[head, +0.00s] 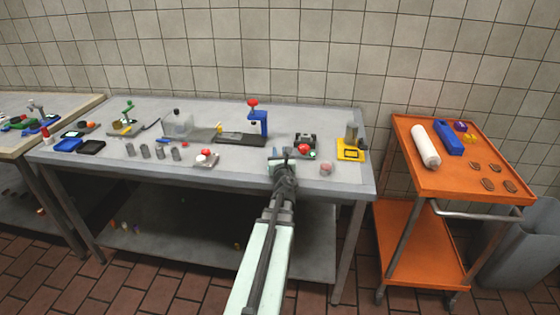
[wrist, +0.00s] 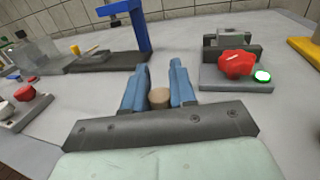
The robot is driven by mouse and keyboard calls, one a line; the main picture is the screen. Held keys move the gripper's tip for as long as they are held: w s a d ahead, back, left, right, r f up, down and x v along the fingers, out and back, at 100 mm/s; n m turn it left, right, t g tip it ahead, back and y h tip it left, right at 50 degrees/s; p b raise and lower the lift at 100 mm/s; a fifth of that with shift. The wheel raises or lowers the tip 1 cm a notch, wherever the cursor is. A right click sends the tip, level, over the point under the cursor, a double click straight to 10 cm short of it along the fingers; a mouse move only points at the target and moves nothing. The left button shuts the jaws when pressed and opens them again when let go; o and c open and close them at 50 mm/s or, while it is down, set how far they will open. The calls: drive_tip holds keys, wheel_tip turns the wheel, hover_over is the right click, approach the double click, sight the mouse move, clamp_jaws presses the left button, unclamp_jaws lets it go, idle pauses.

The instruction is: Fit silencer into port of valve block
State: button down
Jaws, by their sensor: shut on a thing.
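My gripper (wrist: 159,68) shows two blue fingers in the wrist view, shut on a small tan, round-ended piece, which I take to be the silencer (wrist: 158,98). In the head view my gripper (head: 281,155) is over the front right part of the grey table; the held piece cannot be made out there. The likely valve block (wrist: 232,45) is a dark grey block on a flat grey base, right of and beyond my fingers, with a red knob and a green-lit button. It also shows in the head view (head: 308,139). Its port cannot be made out.
A blue clamp stand (wrist: 138,25) with a dark base rises beyond my fingers. A yellow plate (head: 351,155) with a metal cylinder stands at right. A pinkish round thing (head: 326,169) lies near the front edge. A red-topped box (head: 206,159) and several grey cylinders are left.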

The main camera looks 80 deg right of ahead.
wheel_tip(320, 180, up, 27)
drive_tip(key=s+d+f, duration=0.7)
drive_tip(key=d+f, duration=0.3)
drive_tip(key=f, duration=0.3)
drive_tip(key=s+d+f, duration=0.1)
drive_tip(key=d, duration=0.6)
drive_tip(key=shift+f, duration=0.3)
idle(0.3)
drive_tip(key=shift+d+f, duration=0.1)
drive_tip(key=shift+f, duration=2.8)
